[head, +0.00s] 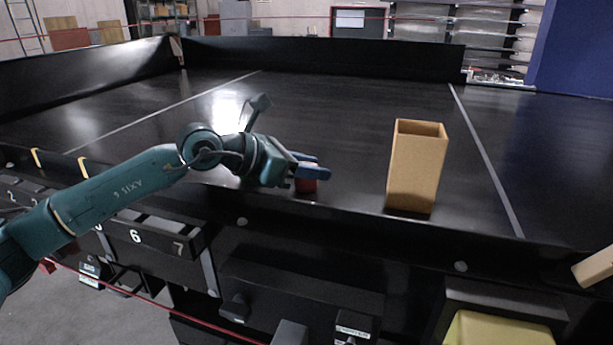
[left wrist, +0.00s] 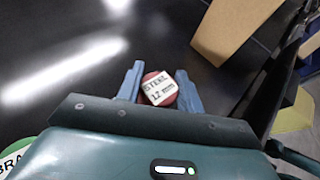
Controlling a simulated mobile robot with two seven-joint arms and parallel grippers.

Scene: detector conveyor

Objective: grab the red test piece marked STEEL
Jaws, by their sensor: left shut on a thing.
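The red test piece (left wrist: 159,89) is a round red piece with a white label reading STEEL 12 mm, seen from above in the left wrist view. In the head view its red side (head: 306,184) shows under the fingers, near the front edge of the black conveyor (head: 330,110). My left gripper (head: 310,172) is shut on it, with one blue finger on each side in the left wrist view (left wrist: 160,90). I cannot tell whether the piece touches the belt. My right gripper is not in view.
A tall open cardboard box (head: 416,165) stands on the belt to the right of the gripper. A green piece lettered BRA (left wrist: 14,156) is partly cut off in the left wrist view. A yellow bin (head: 498,330) sits below the front edge. The belt behind is clear.

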